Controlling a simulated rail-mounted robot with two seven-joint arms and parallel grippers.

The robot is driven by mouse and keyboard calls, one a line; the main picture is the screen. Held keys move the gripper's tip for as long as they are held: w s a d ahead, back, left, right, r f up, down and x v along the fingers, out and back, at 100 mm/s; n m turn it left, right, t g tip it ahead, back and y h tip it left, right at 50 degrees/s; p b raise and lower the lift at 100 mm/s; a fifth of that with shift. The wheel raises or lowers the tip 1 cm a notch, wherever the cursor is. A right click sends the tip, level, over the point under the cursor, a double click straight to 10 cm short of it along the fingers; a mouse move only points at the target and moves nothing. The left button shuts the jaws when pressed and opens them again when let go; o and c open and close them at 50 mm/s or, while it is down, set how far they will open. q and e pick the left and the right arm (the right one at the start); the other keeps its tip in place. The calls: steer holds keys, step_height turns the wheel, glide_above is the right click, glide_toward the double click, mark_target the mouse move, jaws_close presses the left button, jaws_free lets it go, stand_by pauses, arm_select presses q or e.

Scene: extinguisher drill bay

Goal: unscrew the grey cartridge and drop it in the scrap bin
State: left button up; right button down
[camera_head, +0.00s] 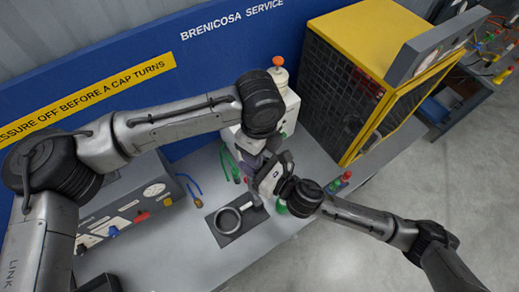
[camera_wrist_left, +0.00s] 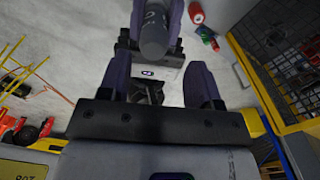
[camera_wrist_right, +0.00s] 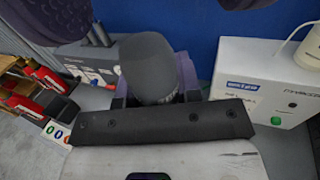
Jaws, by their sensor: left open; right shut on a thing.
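The grey cartridge (camera_wrist_right: 147,68) is a smooth rounded cylinder between the fingers of my right gripper (camera_wrist_right: 152,92). The cartridge also shows in the left wrist view (camera_wrist_left: 154,35), between the right gripper's purple fingers. In the head view the right gripper (camera_head: 265,178) is over the back middle of the bench, and the cartridge is hard to make out. My left gripper (camera_wrist_left: 164,88) is open and empty, its fingers apart and close to the right gripper. In the head view the left gripper (camera_head: 248,148) is partly hidden by its wrist. I cannot identify the scrap bin for certain.
A black open box (camera_head: 100,284) is at the bottom left. A ring holder on a dark mat (camera_head: 238,238) lies on the bench (camera_head: 280,240). A gauge box (camera_head: 130,208) stands left, a white machine (camera_head: 291,112) behind, and a yellow cage (camera_head: 340,100) right.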

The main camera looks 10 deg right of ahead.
arm_select(q)
steer(key=shift+o, duration=0.4)
step_height(320, 180, up, 2)
steer(key=w+d+r+m+t+h, duration=0.1)
steer(key=w+d+r+t+h, duration=0.25)
steer(key=w+r+t, duration=0.35)
steer(key=w+d+r+m+t+h, duration=0.2)
steer(key=w+d+r+t+h, duration=0.15)
steer(key=w+r, duration=0.35)
steer(key=s+d+r+m+g+h, duration=0.1)
steer(key=s+d+r+m+h, duration=0.3)
steer(key=r+m+h, duration=0.25)
steer(key=s+d+r+m+g+h, duration=0.1)
steer(key=s+d+r+m+h, duration=0.25)
steer(key=r+m+h, duration=0.35)
steer(key=s+f+m+g+y, duration=0.6)
steer(key=s+f+m+g, duration=0.45)
steer(key=m, duration=0.85)
steer(key=w+a+f+m+t+y, duration=0.1)
steer(key=w+a+f+m+y, duration=0.15)
steer(key=a+f+y, duration=0.4)
steer(key=w+a+f+m+t+y, duration=0.1)
steer(key=a+f+m+y, duration=0.3)
steer(key=a+y, duration=0.45)
step_height(320, 180, down, 12)
steer(key=shift+a+r, duration=0.1)
steer(key=shift+r, duration=0.15)
